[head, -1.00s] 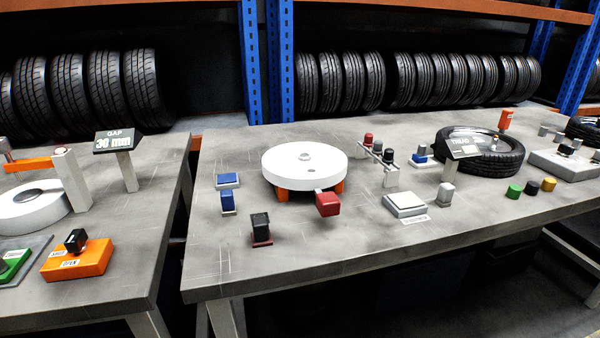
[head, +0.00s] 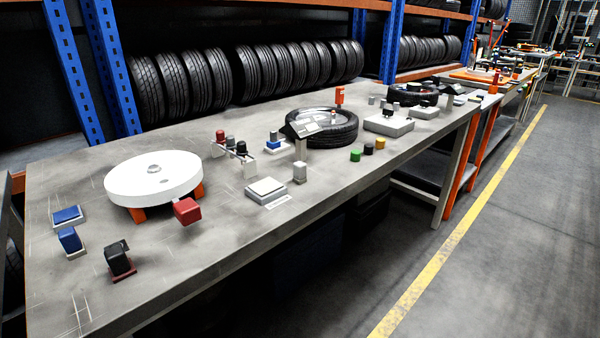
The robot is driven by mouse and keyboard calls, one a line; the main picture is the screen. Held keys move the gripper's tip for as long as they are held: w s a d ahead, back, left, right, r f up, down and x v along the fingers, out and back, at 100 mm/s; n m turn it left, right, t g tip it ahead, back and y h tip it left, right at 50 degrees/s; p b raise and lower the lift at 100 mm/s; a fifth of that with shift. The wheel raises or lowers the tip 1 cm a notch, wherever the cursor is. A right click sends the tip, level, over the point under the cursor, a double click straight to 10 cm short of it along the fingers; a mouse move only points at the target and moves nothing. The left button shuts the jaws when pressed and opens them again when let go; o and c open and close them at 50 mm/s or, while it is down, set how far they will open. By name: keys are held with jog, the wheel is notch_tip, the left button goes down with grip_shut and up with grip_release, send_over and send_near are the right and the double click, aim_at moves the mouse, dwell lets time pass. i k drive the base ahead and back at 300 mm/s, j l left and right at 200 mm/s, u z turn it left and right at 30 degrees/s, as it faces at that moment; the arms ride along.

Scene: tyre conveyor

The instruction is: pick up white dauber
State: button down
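No thing is marked clearly enough for me to be sure that it is the white dauber. My gripper is not in view.
A white round turntable (head: 155,178) on orange feet stands at the left. Red (head: 187,211), blue (head: 70,240) and black (head: 119,258) blocks sit near it. A tyre (head: 335,135) lies behind the pale piece. The floor right of the table is open.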

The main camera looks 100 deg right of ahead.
aim_at(299, 168)
jog(key=z, duration=3.05)
jog(key=u, duration=0.85)
jog(key=l+u, duration=0.35)
jog(key=k+l+u, duration=0.1)
jog(key=l+u, duration=0.25)
jog(key=k+l+u, duration=0.15)
jog(key=l+u, duration=0.2)
jog(key=k+l+u, duration=0.15)
jog(key=l+u, duration=0.2)
jog(key=k+l+u, duration=0.1)
jog(key=k+l, duration=0.35)
jog(key=l, duration=0.15)
jog(key=k+l+u, duration=0.1)
jog(key=k+l, duration=0.4)
jog(key=l, duration=0.1)
